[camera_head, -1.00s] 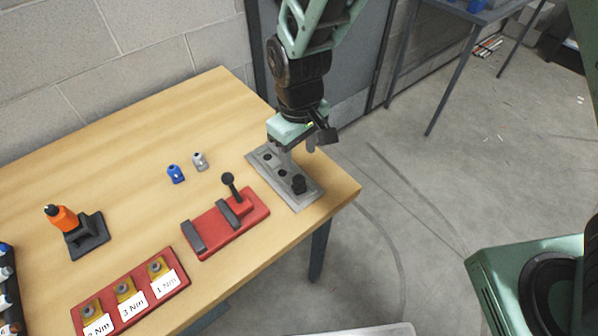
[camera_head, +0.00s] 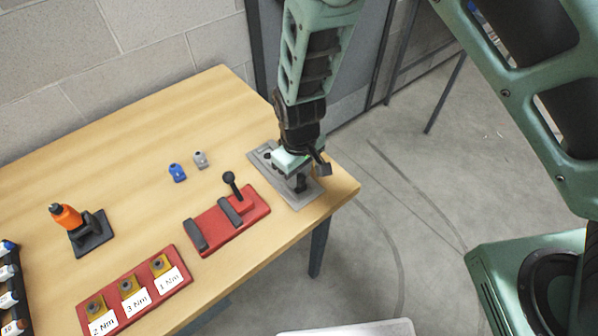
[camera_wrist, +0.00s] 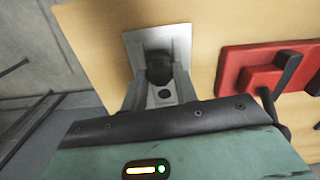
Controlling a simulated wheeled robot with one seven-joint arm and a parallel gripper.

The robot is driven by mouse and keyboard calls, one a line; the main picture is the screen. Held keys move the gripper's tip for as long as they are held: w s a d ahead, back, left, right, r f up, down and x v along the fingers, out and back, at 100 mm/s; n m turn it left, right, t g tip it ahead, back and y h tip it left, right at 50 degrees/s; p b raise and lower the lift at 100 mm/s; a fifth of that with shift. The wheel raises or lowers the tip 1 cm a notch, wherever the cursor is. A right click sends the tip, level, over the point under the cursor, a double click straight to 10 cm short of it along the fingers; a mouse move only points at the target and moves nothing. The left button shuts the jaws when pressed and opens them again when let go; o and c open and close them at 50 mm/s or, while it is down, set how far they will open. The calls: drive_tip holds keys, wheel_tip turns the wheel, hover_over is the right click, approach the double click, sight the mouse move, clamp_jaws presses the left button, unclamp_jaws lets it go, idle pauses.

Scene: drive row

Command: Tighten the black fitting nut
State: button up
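The black fitting nut (camera_head: 301,184) stands upright at the near end of the grey metal plate (camera_head: 307,197) at the table's right edge. My gripper (camera_head: 299,181) points down at the nut, partly hiding it and the plate. In the wrist view, the nut (camera_wrist: 159,70) shows between the grey fingertips of my gripper (camera_wrist: 160,82). The fingers are apart, one on each side of it. Whether they touch the nut cannot be told.
A red fixture (camera_head: 226,222) with a black knobbed lever stands left of the plate. A blue fitting (camera_head: 177,172) and a grey fitting (camera_head: 200,159) stand behind it. An orange tool (camera_head: 66,216) and a red labelled tray (camera_head: 136,293) are farther left. The table's back left is clear.

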sight(299, 177)
drive_tip(key=shift+c, duration=0.6)
drive_tip(key=shift+m+p, duration=0.3)
drive_tip(key=shift+m, duration=1.4)
drive_tip(key=o, duration=1)
drive_tip(key=shift+r, duration=0.1)
wheel_tip(299, 177, up, 17)
drive_tip(key=shift+r+b, duration=0.1)
drive_tip(key=shift+b, duration=1.15)
